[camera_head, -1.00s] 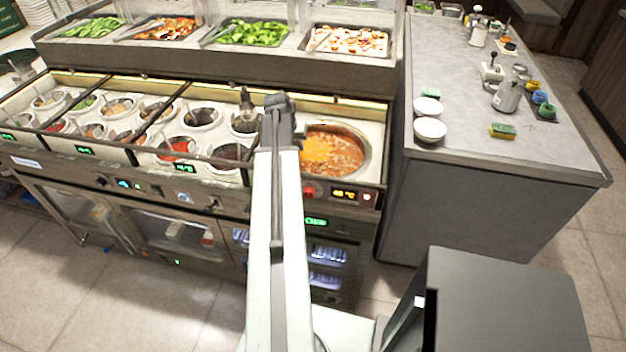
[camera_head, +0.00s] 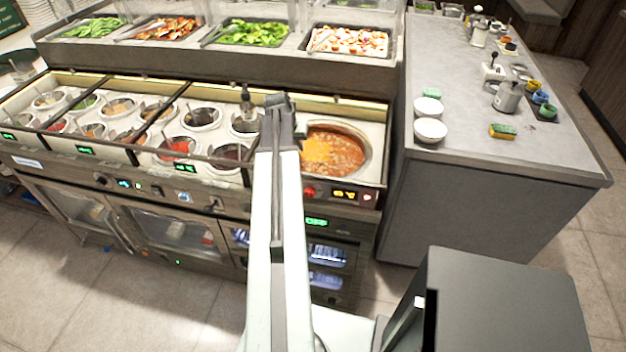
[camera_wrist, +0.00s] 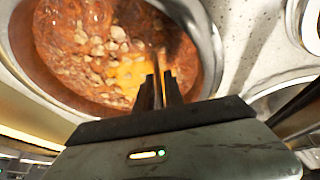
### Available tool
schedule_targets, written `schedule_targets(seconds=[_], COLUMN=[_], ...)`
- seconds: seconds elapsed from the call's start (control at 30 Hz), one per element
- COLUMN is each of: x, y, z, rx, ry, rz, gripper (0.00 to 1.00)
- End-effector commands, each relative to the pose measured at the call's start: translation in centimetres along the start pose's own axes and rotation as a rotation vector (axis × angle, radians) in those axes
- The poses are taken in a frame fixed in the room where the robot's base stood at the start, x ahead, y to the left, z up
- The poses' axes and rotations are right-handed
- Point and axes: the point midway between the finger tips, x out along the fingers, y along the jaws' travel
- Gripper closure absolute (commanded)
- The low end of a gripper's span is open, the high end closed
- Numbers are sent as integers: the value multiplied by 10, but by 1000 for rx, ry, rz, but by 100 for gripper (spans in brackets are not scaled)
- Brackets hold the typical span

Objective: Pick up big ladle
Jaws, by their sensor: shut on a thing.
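The large round soup well (camera_head: 337,150) holds red-brown soup with pale chunks and an orange patch. It fills the upper left of the wrist view (camera_wrist: 75,60). My gripper (camera_wrist: 160,82) is over this well with its two dark fingers close together. A thin dark strip between and beyond the fingertips (camera_wrist: 161,58) looks like part of the big ladle's handle. The ladle's bowl cannot be made out. In the head view my arm hides the fingers and what they hold.
Smaller sauce wells, among them one with red sauce (camera_head: 179,148), lie left of my arm. A shelf of food trays (camera_head: 347,40) stands behind. A grey counter (camera_head: 460,165) to the right carries white bowls (camera_head: 430,130) and a sponge (camera_head: 502,131).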

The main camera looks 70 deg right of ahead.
Motion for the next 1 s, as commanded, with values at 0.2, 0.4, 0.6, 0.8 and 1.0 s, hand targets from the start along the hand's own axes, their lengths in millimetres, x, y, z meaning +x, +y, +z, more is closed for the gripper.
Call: schedule_targets(seconds=[0.2, 0.4, 0.6, 0.8, 1.0], x=[0, -5, -33, -74, -94], y=[0, 1, 5, 11, 14], z=[0, -2, -14, -31, -39], rx=[0, 0, 1, 1, 1], ry=[0, 0, 0, 0, 0], rz=[1, 1, 1, 1, 1], gripper=[100, 100, 100, 100, 100])
